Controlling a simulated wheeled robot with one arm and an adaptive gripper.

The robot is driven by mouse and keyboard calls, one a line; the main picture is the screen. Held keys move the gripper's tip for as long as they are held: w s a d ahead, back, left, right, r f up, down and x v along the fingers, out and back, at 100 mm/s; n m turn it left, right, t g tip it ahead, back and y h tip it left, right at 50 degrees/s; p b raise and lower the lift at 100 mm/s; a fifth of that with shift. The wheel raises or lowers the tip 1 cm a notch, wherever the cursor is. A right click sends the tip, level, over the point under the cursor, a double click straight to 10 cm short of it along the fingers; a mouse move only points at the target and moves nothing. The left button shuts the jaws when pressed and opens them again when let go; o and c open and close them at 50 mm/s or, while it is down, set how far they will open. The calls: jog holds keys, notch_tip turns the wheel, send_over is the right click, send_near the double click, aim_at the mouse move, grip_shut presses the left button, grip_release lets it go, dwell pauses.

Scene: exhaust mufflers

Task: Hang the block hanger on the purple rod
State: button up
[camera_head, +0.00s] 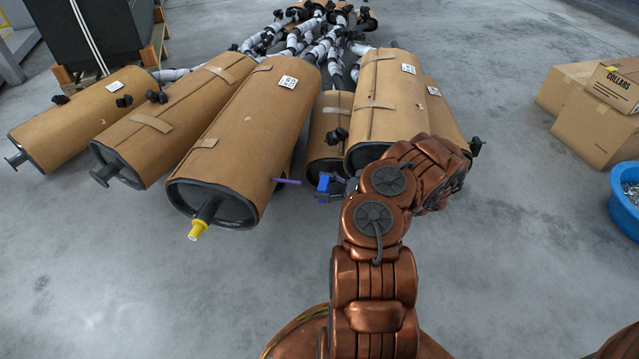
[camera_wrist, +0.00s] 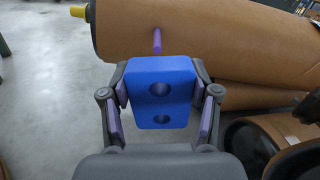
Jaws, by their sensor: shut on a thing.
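The block hanger is a blue block (camera_wrist: 160,78) with two round holes, one above the other in the wrist view. My gripper (camera_wrist: 160,103) is shut on it, with a finger pressed on each side. In the head view the blue block (camera_head: 324,183) shows just left of my arm, and my gripper (camera_head: 334,188) is partly hidden. The purple rod (camera_head: 286,181) sticks out sideways from a brown wrapped muffler, left of the block and apart from it in the head view. In the wrist view the rod (camera_wrist: 157,41) stands beyond the block's top edge, roughly in line with its holes.
The muffler (camera_head: 245,135) bearing the rod has a yellow-tipped pipe (camera_head: 198,230) at its near end. More wrapped mufflers (camera_head: 385,105) lie close to my arm on the right. Cardboard boxes (camera_head: 598,125) and a blue tub (camera_head: 624,207) stand at right. The floor at front left is clear.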

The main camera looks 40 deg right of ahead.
aim_at(288, 181)
jog(key=shift+f+b+x, duration=0.2)
jog(key=shift+b+x, duration=0.65)
jog(key=shift+x, duration=0.85)
jog(key=shift+f+b+x, duration=0.25)
jog(key=shift+b+x, duration=0.55)
jog(key=shift+x, duration=0.85)
jog(key=shift+b+x, duration=1)
jog(key=shift+x, duration=0.85)
jog(key=shift+w+a, duration=0.35)
jog(key=shift+w, duration=0.05)
jog(key=o, duration=1.2)
